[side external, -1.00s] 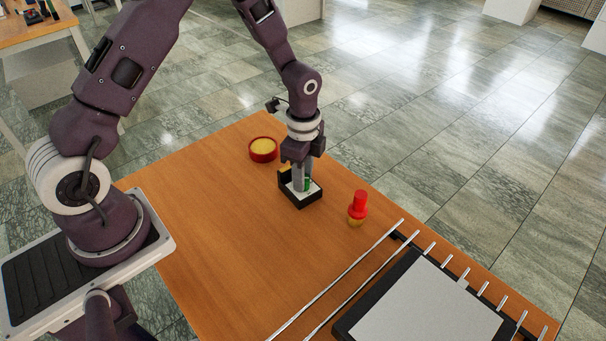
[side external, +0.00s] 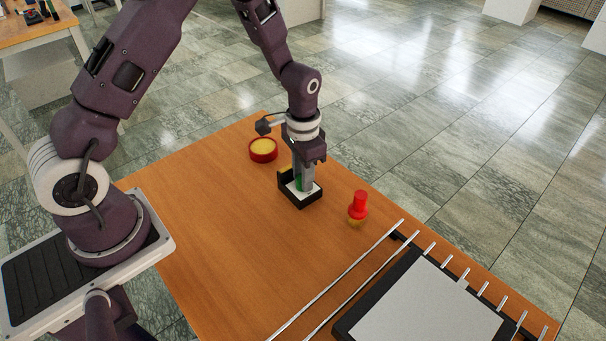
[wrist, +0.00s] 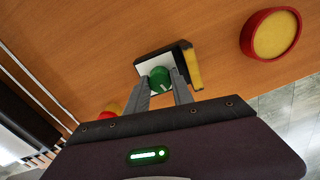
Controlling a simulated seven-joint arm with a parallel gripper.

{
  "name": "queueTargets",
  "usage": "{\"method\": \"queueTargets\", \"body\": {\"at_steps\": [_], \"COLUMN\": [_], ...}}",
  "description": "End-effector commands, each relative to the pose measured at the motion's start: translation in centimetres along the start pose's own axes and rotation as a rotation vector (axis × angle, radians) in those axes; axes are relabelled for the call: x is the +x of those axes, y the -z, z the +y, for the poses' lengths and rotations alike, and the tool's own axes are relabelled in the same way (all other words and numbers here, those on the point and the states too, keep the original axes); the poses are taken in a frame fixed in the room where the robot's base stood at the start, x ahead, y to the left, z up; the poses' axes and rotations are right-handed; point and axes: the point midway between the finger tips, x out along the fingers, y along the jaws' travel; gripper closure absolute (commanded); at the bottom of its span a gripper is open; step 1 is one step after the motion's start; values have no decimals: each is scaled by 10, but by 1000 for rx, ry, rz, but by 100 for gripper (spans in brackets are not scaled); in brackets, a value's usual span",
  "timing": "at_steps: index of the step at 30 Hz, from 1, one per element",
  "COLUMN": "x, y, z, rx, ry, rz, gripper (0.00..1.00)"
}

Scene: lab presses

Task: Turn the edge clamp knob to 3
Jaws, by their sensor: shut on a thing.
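The edge clamp is a small black open-sided box with a white plate (side external: 311,193), sitting on the wooden table. Its green knob (wrist: 160,78) shows in the wrist view with a light pointer line on it. My gripper (side external: 304,187) points down over the box with its fingers on the knob. In the wrist view my gripper (wrist: 163,88) has one finger on each side of the knob, shut on it. The fingers hide most of the knob in the side view, and no scale numbers can be read.
A round red dish with a yellow top (side external: 263,150) stands behind the box. A red stamp-like object with a yellowish base (side external: 357,208) stands to its right. A framed grey-white plate (side external: 425,305) with metal rods lies at the front right. The table's left middle is clear.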

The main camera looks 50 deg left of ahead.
Motion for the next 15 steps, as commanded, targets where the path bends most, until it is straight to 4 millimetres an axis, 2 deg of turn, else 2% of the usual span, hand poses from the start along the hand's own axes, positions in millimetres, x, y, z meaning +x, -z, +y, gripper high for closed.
{"method": "queueTargets", "body": {"at_steps": [15], "x": [-1], "y": [1], "z": [0], "rx": [-479], "ry": [0], "rz": [3], "gripper": [100]}}
